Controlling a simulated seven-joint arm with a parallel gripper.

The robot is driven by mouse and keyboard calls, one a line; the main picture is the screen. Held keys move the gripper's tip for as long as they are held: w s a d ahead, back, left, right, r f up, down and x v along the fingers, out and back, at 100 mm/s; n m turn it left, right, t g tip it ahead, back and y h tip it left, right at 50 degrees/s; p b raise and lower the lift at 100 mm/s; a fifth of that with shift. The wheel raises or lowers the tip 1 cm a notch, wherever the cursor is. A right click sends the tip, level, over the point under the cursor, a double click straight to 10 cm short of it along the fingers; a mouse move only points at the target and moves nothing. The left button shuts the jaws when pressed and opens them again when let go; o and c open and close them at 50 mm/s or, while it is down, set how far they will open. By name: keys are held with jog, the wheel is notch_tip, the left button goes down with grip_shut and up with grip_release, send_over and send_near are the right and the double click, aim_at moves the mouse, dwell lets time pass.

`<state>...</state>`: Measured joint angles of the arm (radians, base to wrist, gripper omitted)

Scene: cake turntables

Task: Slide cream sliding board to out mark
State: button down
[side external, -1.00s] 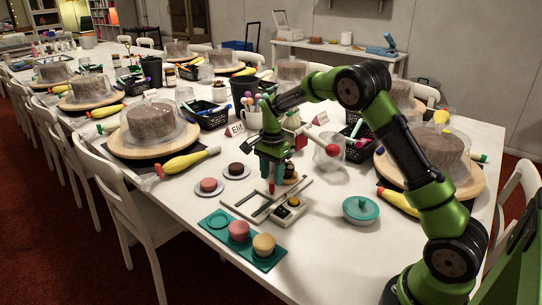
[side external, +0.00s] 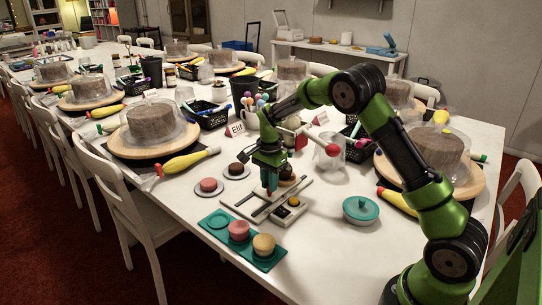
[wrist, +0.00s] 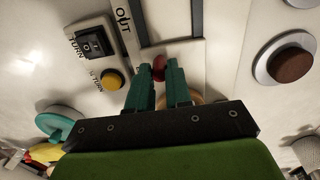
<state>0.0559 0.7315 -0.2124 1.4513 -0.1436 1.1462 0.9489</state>
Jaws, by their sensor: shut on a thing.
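The cream sliding board (wrist: 180,52) shows in the wrist view as a pale strip beside a dark-edged rectangular opening. A small red knob (wrist: 159,68) stands at this strip, and the OUT mark (wrist: 122,20) is printed to its upper left. My gripper (wrist: 158,82) has its teal fingers shut on the red knob. In the side view my gripper (side external: 269,190) points down at the white slide frame (side external: 240,204). My fingers hide most of the knob and part of the board there.
A switch (wrist: 93,43) and yellow button (wrist: 112,79) sit beside the slide. Saucers with small cakes are close by. The table's front right is clear.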

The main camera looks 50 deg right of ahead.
jog(key=shift+a, duration=4.6)
jog(key=shift+a, duration=0.15)
jog(key=c, duration=1.2)
grip_release()
jog(key=shift+o, duration=0.8)
jog(key=shift+d, duration=0.2)
notch_tip(320, 180, up, 7)
jog(key=shift+d, duration=0.1)
